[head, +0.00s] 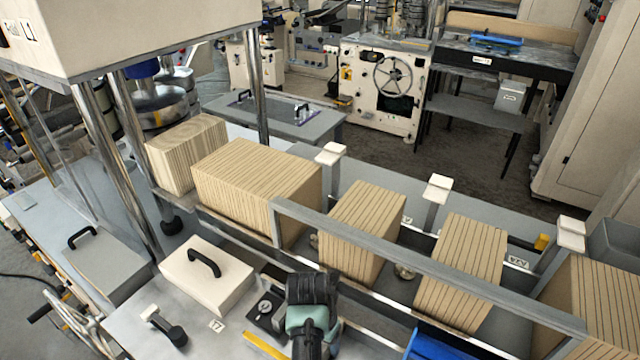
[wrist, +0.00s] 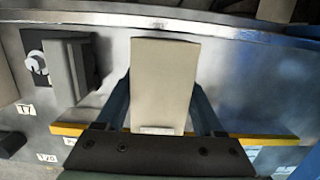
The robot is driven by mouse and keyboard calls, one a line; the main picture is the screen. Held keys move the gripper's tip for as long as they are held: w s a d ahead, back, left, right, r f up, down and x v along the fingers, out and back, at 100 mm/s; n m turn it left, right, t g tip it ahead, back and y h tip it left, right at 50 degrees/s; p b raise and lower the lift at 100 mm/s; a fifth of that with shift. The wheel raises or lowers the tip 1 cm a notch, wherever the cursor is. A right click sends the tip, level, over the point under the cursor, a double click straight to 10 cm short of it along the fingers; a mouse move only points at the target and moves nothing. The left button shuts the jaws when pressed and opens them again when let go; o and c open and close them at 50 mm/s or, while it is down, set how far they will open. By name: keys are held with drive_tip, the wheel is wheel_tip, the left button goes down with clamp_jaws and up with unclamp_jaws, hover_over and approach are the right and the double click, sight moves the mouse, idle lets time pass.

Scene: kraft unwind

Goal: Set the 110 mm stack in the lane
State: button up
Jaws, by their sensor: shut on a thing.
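My gripper (head: 312,350) is low in the middle of the head view, over the grey metal deck. In the wrist view its two blue fingers (wrist: 163,115) are shut on a plain beige block (wrist: 165,80). A small pale label shows at the block's near end. In the head view my wrist hides this block. I cannot tell from its look whether it is the 110 mm stack. Behind my gripper, several striped brown stacks, one of them (head: 360,230), stand in a row behind a long grey rail (head: 420,260). No stack's size can be read, and no marking names the lane.
A cream box with a black handle (head: 207,275) sits left of my gripper. A round knob (head: 265,308) on a black plate and a yellow strip (head: 265,345) are close beside it. A blue bin (head: 432,345) is to the right. Cream-topped posts (head: 438,187) stand behind the stacks.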

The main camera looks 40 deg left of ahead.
drive_tip(key=o, duration=1.5)
drive_tip(key=r, duration=0.4)
drive_tip(key=s+r+b, duration=0.1)
drive_tip(key=r, duration=0.7)
drive_tip(key=shift+s+d, duration=0.25)
drive_tip(key=shift+s, duration=0.1)
drive_tip(key=shift+s+r, duration=0.1)
drive_tip(key=shift+r, duration=0.35)
